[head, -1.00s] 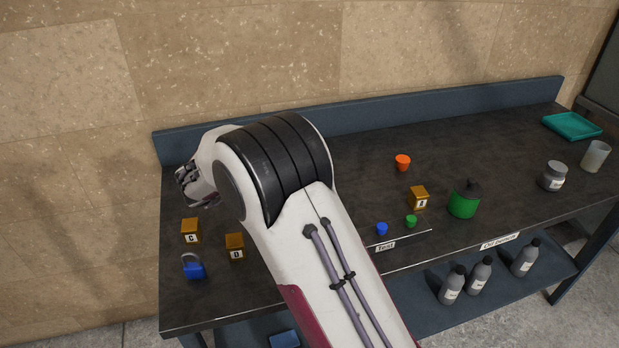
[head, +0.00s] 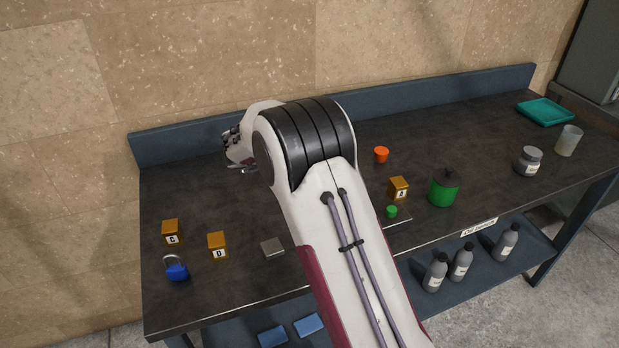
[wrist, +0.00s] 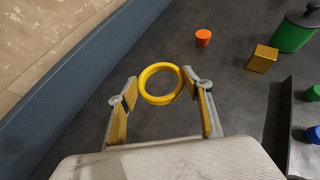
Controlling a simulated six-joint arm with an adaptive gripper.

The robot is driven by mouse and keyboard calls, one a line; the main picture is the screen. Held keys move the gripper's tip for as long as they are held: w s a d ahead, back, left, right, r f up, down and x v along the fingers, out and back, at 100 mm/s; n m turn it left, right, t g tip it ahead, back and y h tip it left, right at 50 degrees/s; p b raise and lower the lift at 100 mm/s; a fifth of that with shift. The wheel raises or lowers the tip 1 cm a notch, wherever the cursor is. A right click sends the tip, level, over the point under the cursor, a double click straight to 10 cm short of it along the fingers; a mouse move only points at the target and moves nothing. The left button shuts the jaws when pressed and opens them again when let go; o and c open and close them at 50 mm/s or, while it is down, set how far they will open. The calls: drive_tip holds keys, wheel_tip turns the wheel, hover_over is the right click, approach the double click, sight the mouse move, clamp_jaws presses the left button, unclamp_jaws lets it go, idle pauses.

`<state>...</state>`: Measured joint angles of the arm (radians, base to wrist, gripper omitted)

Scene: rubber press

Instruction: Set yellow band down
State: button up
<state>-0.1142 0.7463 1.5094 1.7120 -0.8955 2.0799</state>
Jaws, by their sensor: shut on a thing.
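The yellow band (wrist: 161,67) is a ring between the fingertips of my gripper (wrist: 160,88) in the wrist view, with dark bench top below it. My gripper is shut on it. In the head view my gripper (head: 238,152) is over the back left part of the bench (head: 200,200), close to the raised back edge. I cannot make out the band in the head view.
Orange cup (head: 381,154), block A (head: 398,188), green canister (head: 444,189) and green cup (head: 391,211) stand to the right. Blocks C (head: 171,231) and D (head: 217,244), a blue padlock (head: 176,269) and a grey plate (head: 272,248) are front left.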

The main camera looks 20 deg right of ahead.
drive_tip(key=shift+f, duration=0.1)
drive_tip(key=shift+f, duration=3.05)
drive_tip(key=shift+f, duration=1.85)
drive_tip(key=shift+f, duration=0.1)
drive_tip(key=o, duration=0.9)
drive_tip(key=shift+o, duration=0.2)
